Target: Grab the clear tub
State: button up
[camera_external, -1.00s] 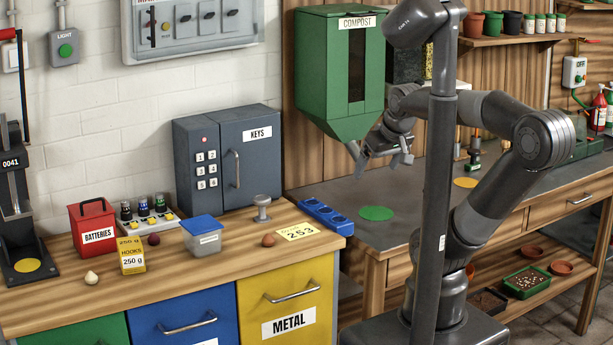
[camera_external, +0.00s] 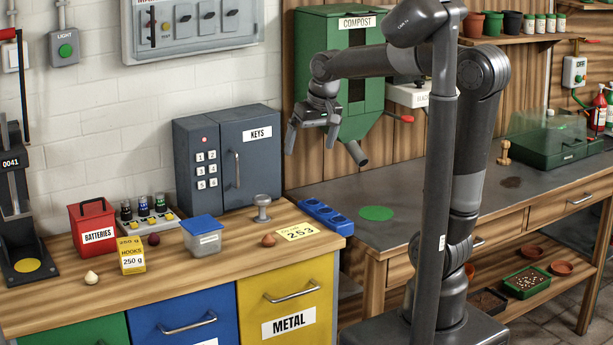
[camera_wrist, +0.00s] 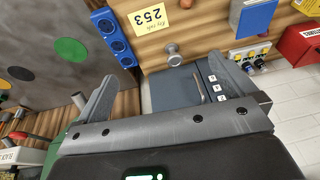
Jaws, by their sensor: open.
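The clear tub (camera_external: 207,243) has a blue lid and stands upright on the wooden counter, between the yellow hooks box and a small reddish-brown ball. In the wrist view its blue lid (camera_wrist: 257,18) shows at the top right edge, partly cut off. My gripper (camera_external: 312,138) is open and empty. It hangs in the air in front of the compost bin, up and to the right of the tub and well apart from it. In the wrist view my gripper (camera_wrist: 165,65) has its fingers wide apart over the keys safe, with nothing between them.
The keys safe (camera_external: 228,158) stands at the back of the counter, behind the tub. The red batteries box (camera_external: 93,228), yellow hooks box (camera_external: 131,257), metal knob (camera_external: 262,208) and blue socket strip (camera_external: 325,214) are nearby. The compost bin (camera_external: 310,75) hangs behind my gripper.

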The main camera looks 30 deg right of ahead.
jog(key=w+a+f+g, duration=0.25)
jog(key=w+a, duration=0.45)
jog(key=a, duration=0.5)
send_over(201, 223)
notch_tip(201, 223, down, 7)
jog(key=shift+s+a+f+g+h, duration=0.2)
jog(key=shift+s+f+g+h, duration=0.05)
jog(key=shift+f+h, duration=0.15)
notch_tip(201, 223, down, 5)
jog(key=shift+f, duration=0.1)
jog(key=shift+w+d+f, duration=0.1)
jog(key=shift+f, duration=1.2)
jog(key=shift+w+d+f, duration=0.1)
jog(key=shift+f, duration=1.2)
jog(key=shift+c, duration=0.4)
jog(key=c, duration=1.2)
jog(key=shift+o, duration=0.2)
jog(key=shift+r, duration=0.15)
